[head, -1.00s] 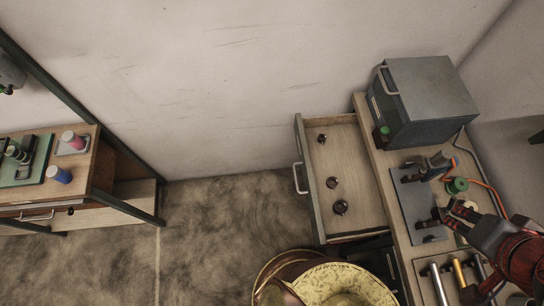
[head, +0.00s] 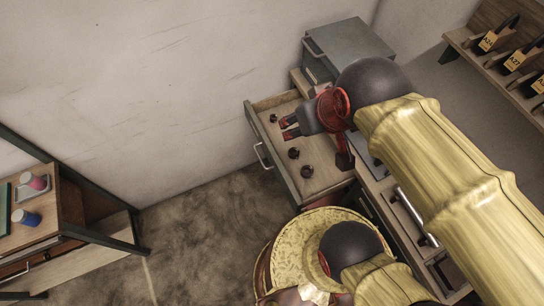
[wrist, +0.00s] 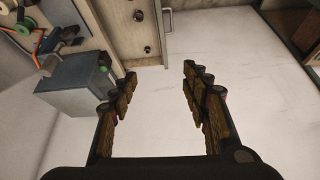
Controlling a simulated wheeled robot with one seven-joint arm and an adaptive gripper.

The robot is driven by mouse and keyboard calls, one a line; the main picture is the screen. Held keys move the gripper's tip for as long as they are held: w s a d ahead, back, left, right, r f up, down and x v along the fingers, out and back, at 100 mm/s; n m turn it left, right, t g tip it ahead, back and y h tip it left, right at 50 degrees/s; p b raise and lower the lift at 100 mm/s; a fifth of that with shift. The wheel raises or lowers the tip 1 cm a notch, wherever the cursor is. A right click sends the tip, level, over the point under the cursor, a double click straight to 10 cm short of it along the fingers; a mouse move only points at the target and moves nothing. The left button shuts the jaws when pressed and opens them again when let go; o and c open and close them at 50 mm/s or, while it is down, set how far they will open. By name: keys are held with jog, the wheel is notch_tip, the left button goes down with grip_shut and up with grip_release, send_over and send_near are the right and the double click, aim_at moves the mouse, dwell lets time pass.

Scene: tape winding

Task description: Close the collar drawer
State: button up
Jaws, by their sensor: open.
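The collar drawer (head: 277,138) is pulled out from the workbench toward the left in the head view. Its pale wooden inside holds three dark round collars (head: 294,153). Its front carries a metal bar handle (head: 262,155). My gripper (head: 287,128) is over the drawer, pointing left, on the inner side of the handle and apart from it. In the wrist view the drawer (wrist: 120,28) is at the top with its handle (wrist: 167,20), beyond my open, empty fingers (wrist: 158,82).
A grey metal box (head: 350,48) stands on the bench behind the drawer. A shelf with labelled holders (head: 505,45) is at the upper right. A second wooden bench (head: 70,205) with spools is at the left. The floor (head: 195,215) between is clear.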

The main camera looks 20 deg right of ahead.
jog(key=shift+a, duration=0.3)
